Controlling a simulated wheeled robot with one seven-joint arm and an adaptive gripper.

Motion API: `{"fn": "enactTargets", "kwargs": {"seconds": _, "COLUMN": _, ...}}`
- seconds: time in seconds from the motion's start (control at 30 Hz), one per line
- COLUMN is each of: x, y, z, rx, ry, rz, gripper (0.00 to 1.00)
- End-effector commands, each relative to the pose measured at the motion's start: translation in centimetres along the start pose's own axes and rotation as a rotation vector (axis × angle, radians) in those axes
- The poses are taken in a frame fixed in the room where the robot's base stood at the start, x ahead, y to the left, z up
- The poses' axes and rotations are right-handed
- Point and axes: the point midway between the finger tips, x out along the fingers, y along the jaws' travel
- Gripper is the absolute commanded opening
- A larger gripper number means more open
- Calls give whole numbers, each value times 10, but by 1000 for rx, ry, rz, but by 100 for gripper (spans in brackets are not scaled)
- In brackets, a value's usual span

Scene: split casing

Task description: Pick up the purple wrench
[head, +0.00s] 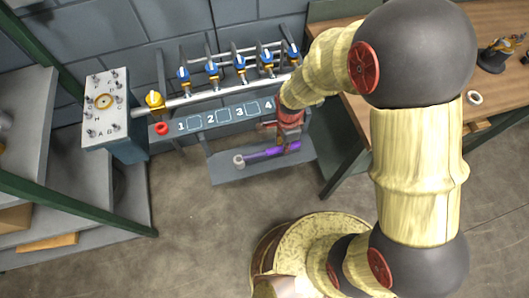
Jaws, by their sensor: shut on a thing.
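The purple wrench (264,153) lies lengthwise over the low grey shelf below the numbered panel. Its grey ring-like end (239,161) points left and its other end is at my gripper. My gripper (290,148) reaches down from the right and is shut on the wrench near its right end. The fingertips are small and partly hidden by the red gripper body. I cannot tell whether the wrench touches the shelf (231,173) or is just above it.
Behind the shelf is a panel numbered 1 to 4 (218,118), with a pipe (215,94) and several blue-and-yellow valves above. A grey control box (110,128) stands left. A wooden workbench (490,85) is at right.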

Motion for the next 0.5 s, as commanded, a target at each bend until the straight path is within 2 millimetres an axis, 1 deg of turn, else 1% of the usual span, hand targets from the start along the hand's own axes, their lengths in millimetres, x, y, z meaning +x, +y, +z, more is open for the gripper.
{"fn": "enactTargets", "kwargs": {"seconds": 0.1, "x": 0, "y": 0, "z": 0, "rx": 0, "ry": 0, "rz": 0, "gripper": 0}}
{"fn": "enactTargets", "kwargs": {"seconds": 0.5, "x": 0, "y": 0, "z": 0, "rx": 0, "ry": 0, "rz": 0, "gripper": 0}}
